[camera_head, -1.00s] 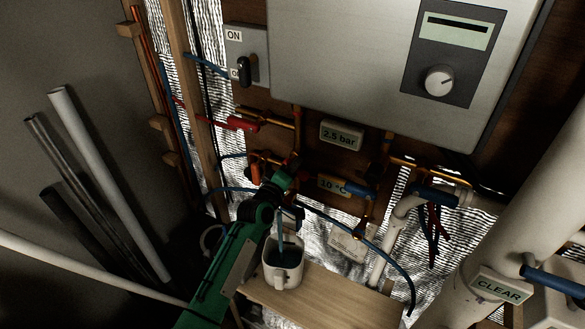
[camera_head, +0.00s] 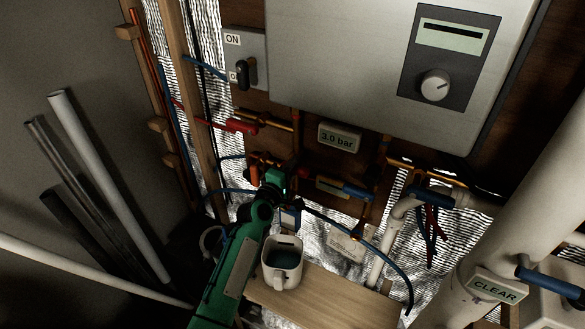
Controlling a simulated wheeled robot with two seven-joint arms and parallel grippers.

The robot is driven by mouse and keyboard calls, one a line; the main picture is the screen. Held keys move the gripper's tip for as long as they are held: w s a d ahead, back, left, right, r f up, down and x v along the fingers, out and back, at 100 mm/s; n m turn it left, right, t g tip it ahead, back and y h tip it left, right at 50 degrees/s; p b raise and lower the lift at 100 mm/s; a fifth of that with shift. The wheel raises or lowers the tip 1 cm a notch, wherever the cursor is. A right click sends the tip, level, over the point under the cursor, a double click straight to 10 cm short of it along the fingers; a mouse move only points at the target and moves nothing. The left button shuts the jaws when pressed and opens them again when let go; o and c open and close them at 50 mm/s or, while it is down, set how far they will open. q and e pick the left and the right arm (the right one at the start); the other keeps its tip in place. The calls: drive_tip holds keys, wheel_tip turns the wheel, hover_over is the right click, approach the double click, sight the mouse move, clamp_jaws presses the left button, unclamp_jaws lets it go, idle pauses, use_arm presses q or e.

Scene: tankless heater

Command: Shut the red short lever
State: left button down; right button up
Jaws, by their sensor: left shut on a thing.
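My left gripper (camera_head: 283,181) comes up from below with its green arm and is at the pipework under the heater, just above the mug. It is shut on what seems to be the red short lever, which the gripper and dark shadow almost wholly hide. A pressure display (camera_head: 338,138) reads 3.0 bar. My right gripper is not in view.
A longer red handle (camera_head: 240,125) sits on a pipe at the upper left. An orange-red valve (camera_head: 258,170) is left of my gripper. A blue handle (camera_head: 357,191) is to the right. The heater (camera_head: 340,60) hangs above. The wooden shelf (camera_head: 335,297) is clear right of the mug.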

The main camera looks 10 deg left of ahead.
use_arm(q)
drive_tip(key=c, duration=1.2)
unclamp_jaws()
drive_tip(key=shift+o, duration=0.2)
drive_tip(key=b+v, duration=0.3)
drive_tip(key=v, duration=1.1)
drive_tip(key=shift+b, duration=0.3)
drive_tip(key=shift+w, duration=0.1)
